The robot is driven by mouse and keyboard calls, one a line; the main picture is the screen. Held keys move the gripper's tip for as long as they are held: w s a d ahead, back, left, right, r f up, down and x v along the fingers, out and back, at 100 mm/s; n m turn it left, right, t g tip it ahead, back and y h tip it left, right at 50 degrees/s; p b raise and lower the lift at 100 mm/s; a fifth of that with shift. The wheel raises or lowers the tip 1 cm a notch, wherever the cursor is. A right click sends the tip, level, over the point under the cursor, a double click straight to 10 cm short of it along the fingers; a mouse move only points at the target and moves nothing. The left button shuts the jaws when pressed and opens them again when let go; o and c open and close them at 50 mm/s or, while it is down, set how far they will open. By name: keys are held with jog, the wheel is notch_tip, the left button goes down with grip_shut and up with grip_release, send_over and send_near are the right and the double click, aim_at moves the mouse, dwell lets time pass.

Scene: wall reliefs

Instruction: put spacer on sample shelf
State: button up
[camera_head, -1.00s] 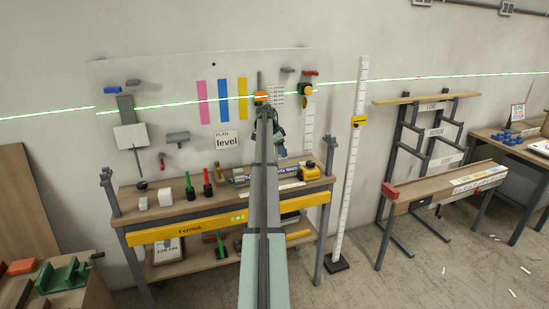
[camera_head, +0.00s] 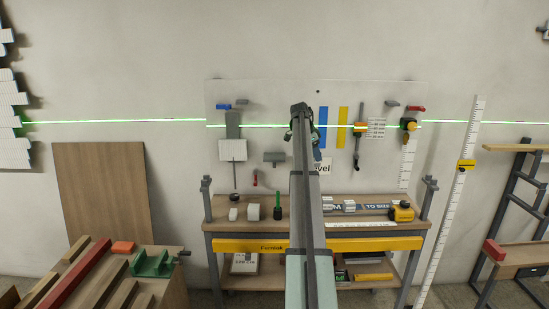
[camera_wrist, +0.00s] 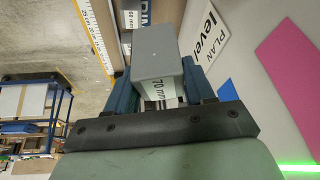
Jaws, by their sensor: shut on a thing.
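The spacer (camera_wrist: 158,50) is a grey block with a white side marked "70 mm". My gripper (camera_wrist: 160,82) is shut on it, with a blue finger at each side in the wrist view. In the head view my gripper (camera_head: 302,122) is seen from behind, in front of the wall panel and above the bench. The arm hides the spacer there. I cannot read any label naming the sample shelf. The bench's lower shelf (camera_head: 275,275) and a dark rack (camera_head: 523,180) with wooden boards at the right edge are in view.
The bench top (camera_head: 215,222) carries small white blocks (camera_head: 253,212), a green marker (camera_head: 277,207) and a yellow tool (camera_head: 401,211). A measuring staff (camera_head: 455,190) stands right of the bench. A cluttered wooden table (camera_head: 160,285) is at lower left.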

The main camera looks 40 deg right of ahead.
jog(key=w+a+r+n, duration=0.1)
jog(key=w+a+r, duration=0.25)
jog(key=a, duration=0.35)
jog(key=w+a+r+n, duration=0.1)
jog(key=w+a+r, duration=0.2)
jog(key=a+r, duration=0.35)
jog(key=s+a+n+t, duration=0.2)
jog(key=s+a+n, duration=0.25)
jog(key=a, duration=0.45)
jog(key=w+d+f, duration=0.2)
jog(key=w+d, duration=1.2)
jog(key=shift+w+f, duration=0.1)
jog(key=shift+f, duration=2.65)
jog(key=shift+f, duration=0.15)
jog(key=o, duration=0.8)
